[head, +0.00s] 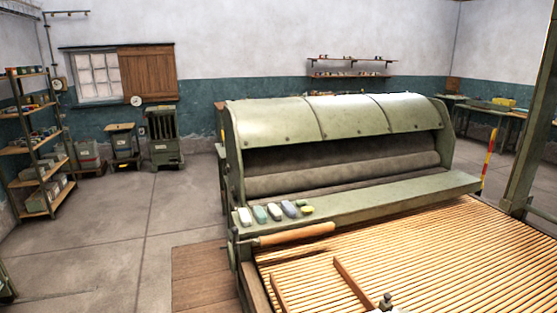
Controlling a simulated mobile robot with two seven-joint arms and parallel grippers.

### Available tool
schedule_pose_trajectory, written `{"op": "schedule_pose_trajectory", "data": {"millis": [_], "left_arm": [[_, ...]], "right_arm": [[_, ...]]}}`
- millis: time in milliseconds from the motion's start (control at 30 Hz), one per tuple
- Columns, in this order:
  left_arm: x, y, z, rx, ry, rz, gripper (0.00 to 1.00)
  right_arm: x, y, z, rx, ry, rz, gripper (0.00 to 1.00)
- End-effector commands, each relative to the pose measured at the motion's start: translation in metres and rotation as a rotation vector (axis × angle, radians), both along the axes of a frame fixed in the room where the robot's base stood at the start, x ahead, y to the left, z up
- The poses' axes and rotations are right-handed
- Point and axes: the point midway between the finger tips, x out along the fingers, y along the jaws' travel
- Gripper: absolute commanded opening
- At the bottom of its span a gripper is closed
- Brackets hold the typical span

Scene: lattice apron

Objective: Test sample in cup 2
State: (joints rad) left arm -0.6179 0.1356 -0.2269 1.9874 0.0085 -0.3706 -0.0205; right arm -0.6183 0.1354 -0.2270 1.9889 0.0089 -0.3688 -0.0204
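I cannot make out a cup marked 2 or a sample in the head view. Several small rounded items, among them a white one (244,216), a green one (260,214), a blue-grey one (289,208) and a yellow-green one (307,210), lie in a row on the left end of a green machine's front ledge (390,199). They are too small to tell whether any is a cup. Neither of my grippers is in view.
The green machine (330,118) with rollers fills the middle. A wooden slatted apron (400,255) spreads in front of it. A wooden-handled tool (297,234) lies at the ledge's left front. Shelves (40,145) stand far left. The concrete floor (120,225) at left is clear.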

Motion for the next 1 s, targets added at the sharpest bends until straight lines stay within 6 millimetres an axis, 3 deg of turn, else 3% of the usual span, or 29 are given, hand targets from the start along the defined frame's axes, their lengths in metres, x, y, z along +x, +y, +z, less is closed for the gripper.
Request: {"op": "schedule_pose_trajectory", "data": {"millis": [33,100,1000], "left_arm": [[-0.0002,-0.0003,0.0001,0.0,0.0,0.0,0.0],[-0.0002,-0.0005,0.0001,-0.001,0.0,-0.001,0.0],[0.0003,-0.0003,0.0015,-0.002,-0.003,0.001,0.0]], "right_arm": [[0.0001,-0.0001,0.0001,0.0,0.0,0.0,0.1],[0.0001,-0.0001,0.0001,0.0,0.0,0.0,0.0],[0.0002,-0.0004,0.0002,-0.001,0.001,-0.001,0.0]]}}
